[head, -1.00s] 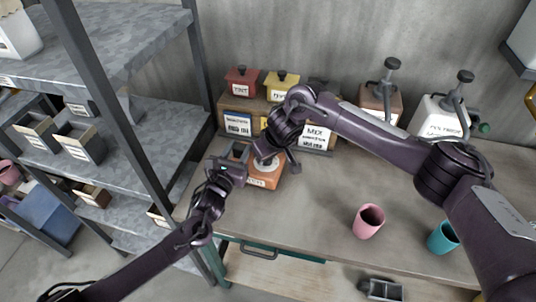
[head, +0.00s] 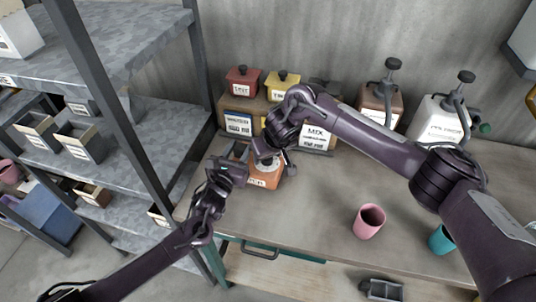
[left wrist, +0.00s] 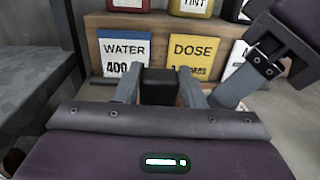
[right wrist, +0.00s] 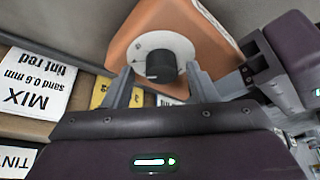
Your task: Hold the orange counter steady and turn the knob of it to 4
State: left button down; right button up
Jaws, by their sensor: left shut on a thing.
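The orange counter (head: 264,182) stands on the bench, partly hidden by my grippers. In the right wrist view its orange face (right wrist: 205,38) carries a white dial with a black knob (right wrist: 160,65). The knob's setting cannot be read. My left gripper (head: 241,153) is at the counter's left side. In the left wrist view its fingers (left wrist: 160,88) are shut on a black block, apparently the counter's grip. My right gripper (head: 274,158) is over the dial. Its open fingers (right wrist: 160,88) stand either side of the knob, with gaps.
Behind are a wooden rack with red (head: 243,80) and yellow (head: 282,85) lidded pots and cards. Brown (head: 380,103) and white (head: 437,122) pump containers stand back right. A pink cup (head: 369,221) and teal cup (head: 441,239) stand front right. Metal shelving (head: 110,45) is close left.

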jog(key=v, duration=1.2)
dwell(0.3)
pick_arm(q)
jog(key=c, duration=0.8)
grip_release()
jog(key=shift+c, duration=0.2)
jog(key=shift+s, duration=0.1)
